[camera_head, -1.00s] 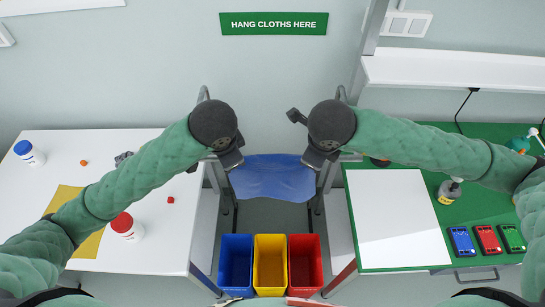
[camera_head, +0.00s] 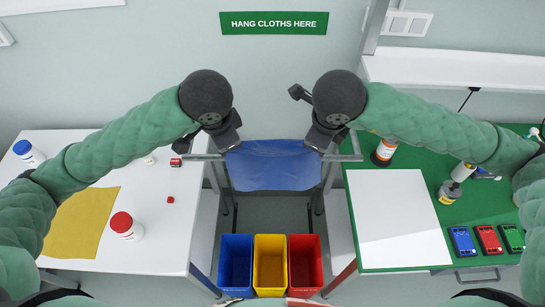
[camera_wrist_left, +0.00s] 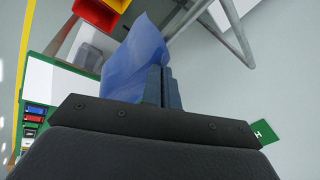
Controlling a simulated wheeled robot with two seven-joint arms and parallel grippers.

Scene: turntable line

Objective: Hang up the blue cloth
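The blue cloth (camera_head: 272,168) is stretched between my two grippers in the head view, its upper edge near the height of the grey rack bar (camera_head: 203,158). My left gripper (camera_head: 232,143) is at its left upper corner, and the left wrist view shows the fingers (camera_wrist_left: 162,82) closed on the cloth (camera_wrist_left: 138,62). My right gripper (camera_head: 318,147) is at the right upper corner, apparently pinching it; its fingertips are partly hidden. The middle of the bar is hidden, so I cannot tell whether the cloth touches it. The green sign "HANG CLOTHS HERE" (camera_head: 274,23) is on the wall behind.
Blue (camera_head: 236,236), yellow (camera_head: 270,238) and red (camera_head: 304,240) bins stand below the cloth. A white table (camera_head: 165,235) with a yellow cloth (camera_head: 82,222) and bottles is on the left. A green table (camera_head: 425,260) with a white panel (camera_head: 398,215), bottles and devices is on the right.

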